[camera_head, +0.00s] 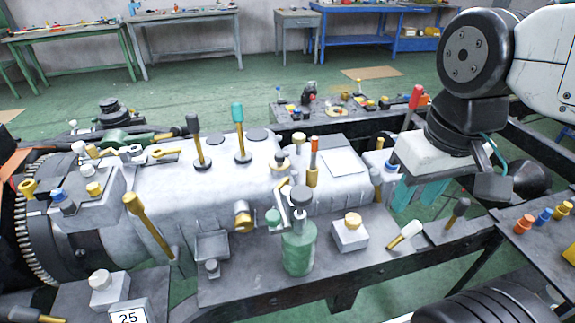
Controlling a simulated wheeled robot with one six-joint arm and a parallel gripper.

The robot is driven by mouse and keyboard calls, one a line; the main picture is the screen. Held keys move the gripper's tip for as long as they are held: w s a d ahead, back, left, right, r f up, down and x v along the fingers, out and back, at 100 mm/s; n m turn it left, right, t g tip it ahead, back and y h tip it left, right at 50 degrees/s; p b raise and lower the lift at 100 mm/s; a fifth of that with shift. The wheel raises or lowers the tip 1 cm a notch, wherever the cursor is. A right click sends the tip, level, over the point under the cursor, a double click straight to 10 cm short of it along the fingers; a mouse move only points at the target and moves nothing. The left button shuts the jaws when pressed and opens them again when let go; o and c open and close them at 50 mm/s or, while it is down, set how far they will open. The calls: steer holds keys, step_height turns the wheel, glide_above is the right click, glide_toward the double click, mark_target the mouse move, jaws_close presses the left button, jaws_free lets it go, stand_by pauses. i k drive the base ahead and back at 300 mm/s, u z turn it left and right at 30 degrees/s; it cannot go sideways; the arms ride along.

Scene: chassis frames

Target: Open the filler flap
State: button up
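My gripper (419,194) hangs at the right, below the white wrist block, near the right end of the grey gearbox housing (180,200). Its two teal fingers point down and seem apart, with nothing seen between them; the tips are partly hard to make out. No part is clearly marked as the filler flap. A pale flat square plate (343,162) lies on top of the housing, left of my gripper. A small grey square piece (212,245) sits at the front of the housing. I cannot tell whether either is the flap.
A green bottle-like part (299,250) with a dark cap stands before the housing. Levers with dark (193,124) and teal (238,112) knobs rise from its top. A yellow-topped block (350,232) sits on the front ledge. Dark frame rails surround the housing.

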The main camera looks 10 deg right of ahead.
mark_target(279, 163)
steer(key=z, duration=0.9)
steer(key=k, duration=0.7)
steer(key=u, duration=0.9)
steer(key=i, duration=1)
